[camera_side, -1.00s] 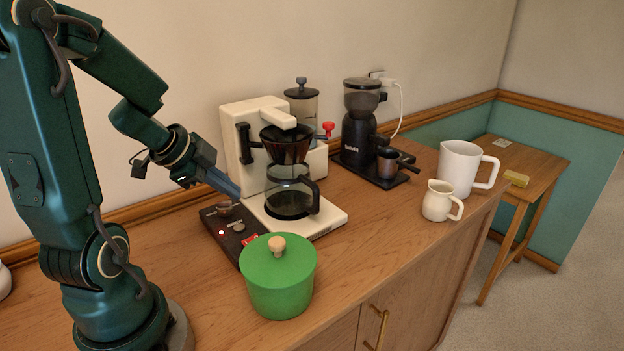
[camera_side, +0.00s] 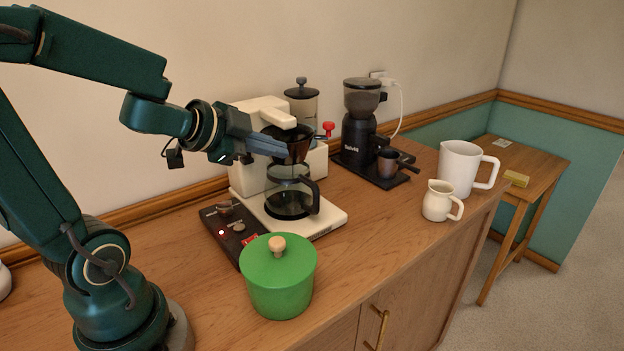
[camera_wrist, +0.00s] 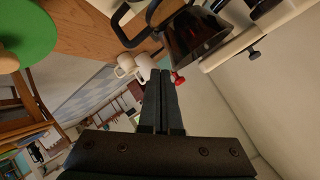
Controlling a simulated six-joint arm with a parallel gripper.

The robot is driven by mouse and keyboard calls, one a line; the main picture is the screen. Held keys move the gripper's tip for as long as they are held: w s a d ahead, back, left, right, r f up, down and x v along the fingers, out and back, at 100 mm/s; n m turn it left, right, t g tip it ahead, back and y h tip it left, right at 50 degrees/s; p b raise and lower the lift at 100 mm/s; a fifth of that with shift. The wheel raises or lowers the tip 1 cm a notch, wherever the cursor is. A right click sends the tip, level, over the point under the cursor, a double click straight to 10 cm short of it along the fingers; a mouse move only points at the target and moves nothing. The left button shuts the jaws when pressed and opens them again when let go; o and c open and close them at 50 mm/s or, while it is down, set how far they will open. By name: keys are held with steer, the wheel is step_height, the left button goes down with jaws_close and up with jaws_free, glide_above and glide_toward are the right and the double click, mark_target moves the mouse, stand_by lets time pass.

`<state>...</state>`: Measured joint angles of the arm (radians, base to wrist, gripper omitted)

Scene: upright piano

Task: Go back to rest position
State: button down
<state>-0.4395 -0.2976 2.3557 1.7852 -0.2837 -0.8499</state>
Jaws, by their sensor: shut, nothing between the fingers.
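My gripper (camera_side: 268,145) is shut and empty in the side view, raised in front of the upper part of the white coffee maker (camera_side: 247,112). Its shut fingers (camera_wrist: 160,100) also show in the wrist view. The glass carafe (camera_side: 288,200) stands on the coffee maker's base, below and right of my gripper. A dark control panel (camera_side: 232,238) with a lit red light and knobs lies on the counter in front of the coffee maker. My gripper is above the panel and apart from it.
A green lidded pot (camera_side: 279,284) stands at the front. A black grinder (camera_side: 361,135), a white pitcher (camera_side: 459,168) and a small cream jug (camera_side: 437,203) stand to the right on the wooden counter (camera_side: 356,233). Free air lies left of the coffee maker, above the counter.

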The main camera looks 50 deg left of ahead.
step_height(320, 180, up, 4)
steer(key=s+d+r+n+y, duration=0.1)
steer(key=s+d+n+y, duration=0.15)
steer(key=n, duration=0.35)
steer(key=s+d+f+n+g+h, duration=0.1)
steer(key=s+d+f+g+h, duration=0.3)
steer(key=s+d+f+g, duration=0.2)
steer(key=s+d+f, duration=0.2)
steer(key=s+d, duration=0.1)
steer(key=s, duration=0.1)
steer(key=shift+s+d+n, duration=0.3)
